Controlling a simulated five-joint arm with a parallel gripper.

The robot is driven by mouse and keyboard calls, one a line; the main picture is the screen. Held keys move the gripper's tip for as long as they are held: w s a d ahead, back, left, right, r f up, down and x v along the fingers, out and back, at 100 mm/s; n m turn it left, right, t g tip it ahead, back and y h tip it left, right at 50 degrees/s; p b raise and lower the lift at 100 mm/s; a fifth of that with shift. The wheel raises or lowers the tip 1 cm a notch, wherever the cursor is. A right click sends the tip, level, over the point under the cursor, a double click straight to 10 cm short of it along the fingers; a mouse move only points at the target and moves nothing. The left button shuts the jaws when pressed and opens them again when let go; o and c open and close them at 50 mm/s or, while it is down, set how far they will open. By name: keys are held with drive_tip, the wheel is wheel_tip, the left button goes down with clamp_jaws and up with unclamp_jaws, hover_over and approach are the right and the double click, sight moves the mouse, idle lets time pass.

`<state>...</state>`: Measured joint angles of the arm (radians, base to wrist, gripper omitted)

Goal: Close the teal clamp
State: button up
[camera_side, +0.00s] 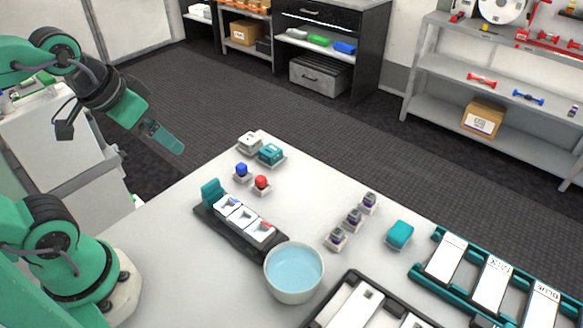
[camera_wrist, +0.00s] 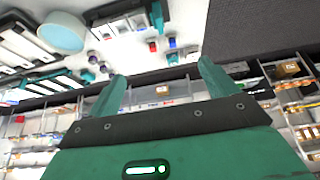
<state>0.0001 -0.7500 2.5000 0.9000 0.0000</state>
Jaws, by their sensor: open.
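The teal clamp (camera_side: 211,191) stands raised at the far left end of a black holder (camera_side: 221,225) on the white table. It also shows in the wrist view (camera_wrist: 157,15), at the top, at the end of the black holder (camera_wrist: 118,11). White blocks (camera_side: 242,218) sit in the holder in a row. My gripper (camera_side: 180,149) is in the air left of the table's far corner, well apart from the clamp. In the wrist view my gripper (camera_wrist: 161,70) has its two teal fingers spread, with nothing between them.
A bowl of blue liquid (camera_side: 294,272) stands beside the holder's near end. Blue (camera_side: 242,170) and red (camera_side: 261,183) knobs are behind the holder.

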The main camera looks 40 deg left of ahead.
drive_tip(key=shift+w, duration=0.1)
drive_tip(key=c, duration=1)
drive_tip(key=shift+w+f, duration=0.15)
drive_tip(key=shift+w, duration=0.05)
drive_tip(key=shift+c, duration=0.6)
drive_tip(key=g, duration=0.5)
approach(210, 183)
drive_tip(key=shift+f, duration=0.2)
drive_tip(key=shift+w+f+g, duration=0.2)
drive_tip(key=shift+f+g, duration=0.1)
drive_tip(key=shift+f, duration=0.1)
drive_tip(key=shift+f, duration=3.9)
drive_tip(key=shift+c, duration=0.2)
